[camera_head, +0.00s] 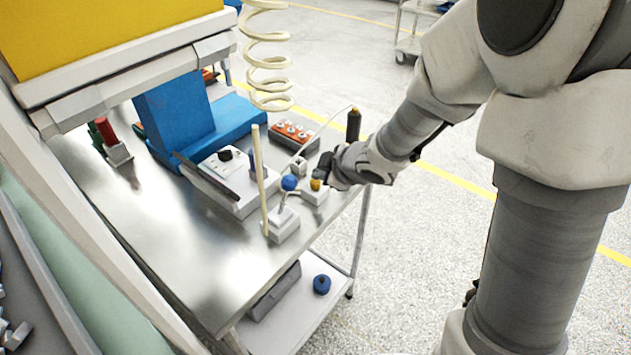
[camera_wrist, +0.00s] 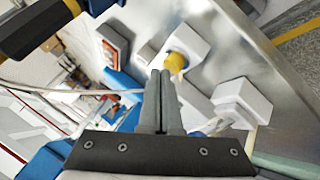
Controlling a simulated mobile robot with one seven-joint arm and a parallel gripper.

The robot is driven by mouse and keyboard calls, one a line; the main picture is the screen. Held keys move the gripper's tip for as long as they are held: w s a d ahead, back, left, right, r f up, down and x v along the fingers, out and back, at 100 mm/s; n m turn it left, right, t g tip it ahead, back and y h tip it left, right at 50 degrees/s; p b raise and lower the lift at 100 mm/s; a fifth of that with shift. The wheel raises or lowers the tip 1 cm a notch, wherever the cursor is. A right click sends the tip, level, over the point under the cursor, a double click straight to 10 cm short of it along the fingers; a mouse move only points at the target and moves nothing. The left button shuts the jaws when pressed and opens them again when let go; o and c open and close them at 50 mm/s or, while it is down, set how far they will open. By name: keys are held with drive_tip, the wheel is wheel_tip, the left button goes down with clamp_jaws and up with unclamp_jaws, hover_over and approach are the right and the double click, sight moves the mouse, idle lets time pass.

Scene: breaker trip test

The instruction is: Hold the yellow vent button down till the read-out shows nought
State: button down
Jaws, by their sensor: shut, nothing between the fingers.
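The yellow button (camera_head: 315,185) sits on a small white box (camera_head: 317,198) near the right edge of the metal table. In the wrist view the yellow button (camera_wrist: 177,62) shows just beyond my fingertips. My gripper (camera_head: 323,178) is shut and empty, with its tips right beside the button. I cannot tell whether they touch or press it. No legible read-out shows in either view.
A blue knob (camera_head: 289,183) stands just left of the button. A thin upright rod (camera_head: 263,185) rises from a white block (camera_head: 283,226). Behind are a white panel box (camera_head: 228,163) and an orange-topped block (camera_head: 295,133). The table's front left is clear.

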sight(319, 183)
drive_tip(key=shift+f+b, duration=0.45)
drive_tip(key=shift+f, duration=0.1)
idle(1.9)
drive_tip(key=shift+r, duration=0.15)
idle(0.5)
drive_tip(key=shift+r+p, duration=0.85)
drive_tip(key=shift+p, duration=0.15)
wheel_tip(319, 183, up, 5)
drive_tip(key=p, duration=0.5)
